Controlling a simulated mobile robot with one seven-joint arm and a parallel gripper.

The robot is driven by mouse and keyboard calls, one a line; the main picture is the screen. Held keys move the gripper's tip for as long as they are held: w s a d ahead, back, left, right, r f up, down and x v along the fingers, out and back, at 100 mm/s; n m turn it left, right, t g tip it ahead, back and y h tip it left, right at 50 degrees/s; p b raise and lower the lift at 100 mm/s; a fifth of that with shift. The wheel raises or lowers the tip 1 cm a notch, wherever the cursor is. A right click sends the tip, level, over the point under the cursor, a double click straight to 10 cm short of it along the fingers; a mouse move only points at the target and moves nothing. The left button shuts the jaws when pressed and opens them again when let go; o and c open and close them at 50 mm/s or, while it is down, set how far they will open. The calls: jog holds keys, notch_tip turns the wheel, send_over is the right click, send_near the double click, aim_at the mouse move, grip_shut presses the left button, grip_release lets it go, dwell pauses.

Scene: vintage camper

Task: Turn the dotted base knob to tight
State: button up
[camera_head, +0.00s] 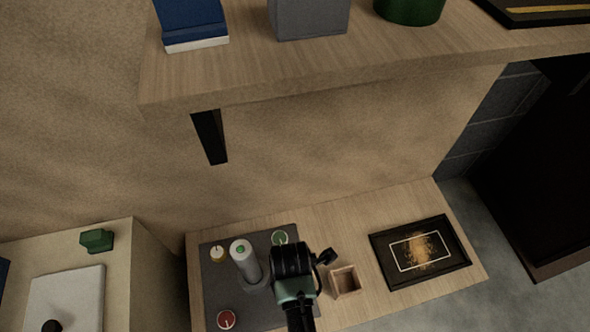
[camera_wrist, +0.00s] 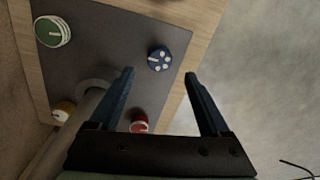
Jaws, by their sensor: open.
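The dotted knob (camera_wrist: 159,59) is blue with white dots and a white mark on top. It sits on the dark grey base plate (camera_head: 213,284), near one edge, in the wrist view. In the head view it does not show; my arm covers that part of the plate. My gripper (camera_wrist: 160,74) is open and empty, its two blue fingers pointing toward the knob, which appears between and just beyond the fingertips. I cannot tell how far above the knob they are. My wrist (camera_head: 292,262) shows over the plate's right side in the head view.
Around the plate are a green knob (camera_head: 279,238), a yellow knob (camera_head: 218,254), a red knob (camera_head: 226,319) and an upright grey cylinder (camera_head: 245,265). A small wooden box (camera_head: 345,282) and a black framed picture (camera_head: 420,252) lie right. A wooden shelf (camera_head: 300,85) hangs above.

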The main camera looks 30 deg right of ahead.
notch_tip(320, 180, down, 7)
jog(key=b, duration=0.3)
jog(key=shift+s+r, duration=0.1)
grip_shut()
